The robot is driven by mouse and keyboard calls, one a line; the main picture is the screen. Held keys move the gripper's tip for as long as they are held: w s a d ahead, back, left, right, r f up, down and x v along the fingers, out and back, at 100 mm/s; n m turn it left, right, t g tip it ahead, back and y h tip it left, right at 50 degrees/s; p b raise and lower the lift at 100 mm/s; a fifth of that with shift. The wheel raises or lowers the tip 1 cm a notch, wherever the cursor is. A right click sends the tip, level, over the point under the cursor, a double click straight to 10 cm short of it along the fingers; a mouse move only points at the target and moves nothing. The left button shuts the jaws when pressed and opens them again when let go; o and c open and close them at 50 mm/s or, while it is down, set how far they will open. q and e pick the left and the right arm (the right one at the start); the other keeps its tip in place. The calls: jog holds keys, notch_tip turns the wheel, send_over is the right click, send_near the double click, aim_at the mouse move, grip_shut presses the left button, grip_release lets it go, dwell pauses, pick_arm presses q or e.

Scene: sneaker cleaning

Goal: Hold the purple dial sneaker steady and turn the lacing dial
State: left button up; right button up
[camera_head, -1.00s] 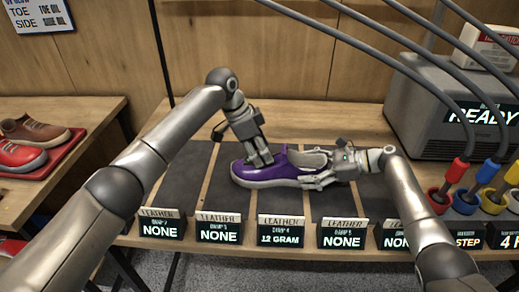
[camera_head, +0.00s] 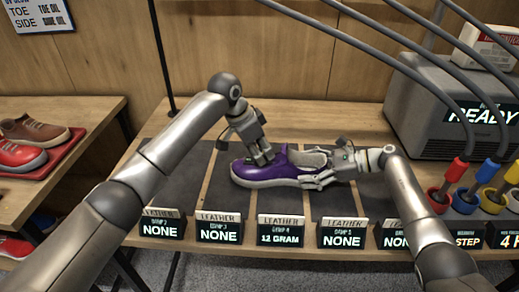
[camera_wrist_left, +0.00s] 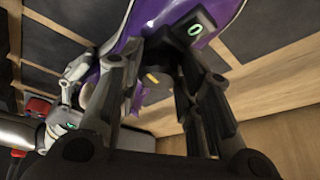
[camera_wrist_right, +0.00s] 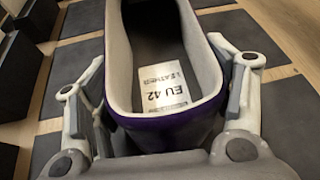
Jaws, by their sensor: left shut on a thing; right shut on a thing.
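The purple sneaker (camera_head: 250,172) with a white sole stands upright on a dark mat strip in the head view, toe to the left. My right gripper (camera_head: 318,180) is shut on its heel end. In the right wrist view the fingers flank the sneaker's heel collar (camera_wrist_right: 119,70), and an EU 42 label (camera_wrist_right: 165,85) shows inside. My left gripper (camera_head: 264,158) comes down from above onto the sneaker's upper near the tongue. In the left wrist view its fingers close around a small dark grey dial (camera_wrist_left: 154,88) with a yellow mark; the fingers partly hide it.
Signs (camera_head: 280,234) line the bench front; the one before the sneaker reads 12 GRAM. A grey READY machine (camera_head: 440,100) and coloured cups (camera_head: 463,203) stand at the right. Other shoes (camera_head: 40,135) sit on a left table. The mat strips beside the sneaker are clear.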

pick_arm(q)
jog(key=shift+s+d+n+t+y, duration=0.1)
jog(key=shift+n+t+y, duration=0.25)
jog(key=shift+n, duration=0.75)
pick_arm(e)
jog(key=shift+f, duration=0.15)
pick_arm(q)
jog(key=o, duration=1)
jog(key=shift+o, duration=0.2)
jog(key=v, duration=1.2)
jog(key=shift+s, duration=0.15)
